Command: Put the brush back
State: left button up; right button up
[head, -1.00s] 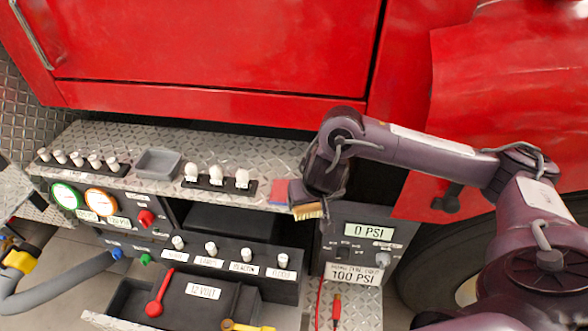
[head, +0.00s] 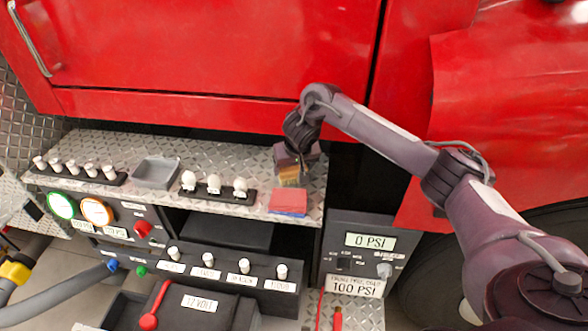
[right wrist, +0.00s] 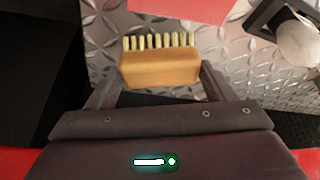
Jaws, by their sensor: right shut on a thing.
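A brush with a wooden back and pale bristles (head: 289,174) is held by my right gripper (head: 292,165), over the right part of the diamond-plate shelf. In the right wrist view the brush (right wrist: 160,68) sits between the two fingers (right wrist: 158,85), its bristles pointing toward the top of the picture. I cannot tell whether the brush touches the shelf. A grey tray (head: 157,172) stands on the shelf to the left and looks empty. My left gripper is not in view.
A red pad (head: 287,202) lies at the shelf's front edge. A row of white-knobbed switches (head: 214,188) stands between tray and brush; another row (head: 75,170) is at the far left. The red truck panel (head: 220,60) rises behind the shelf.

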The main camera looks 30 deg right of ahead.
jog(key=shift+f, duration=0.85)
jog(key=shift+f, duration=0.1)
jog(key=o, duration=0.9)
jog(key=shift+r, duration=0.3)
jog(key=v, duration=0.4)
jog(key=shift+s+r, duration=0.1)
jog(key=shift+r, duration=0.25)
jog(key=p, duration=0.5)
send_near(294, 169)
jog(key=shift+s+r, duration=0.3)
jog(key=shift+r, duration=0.4)
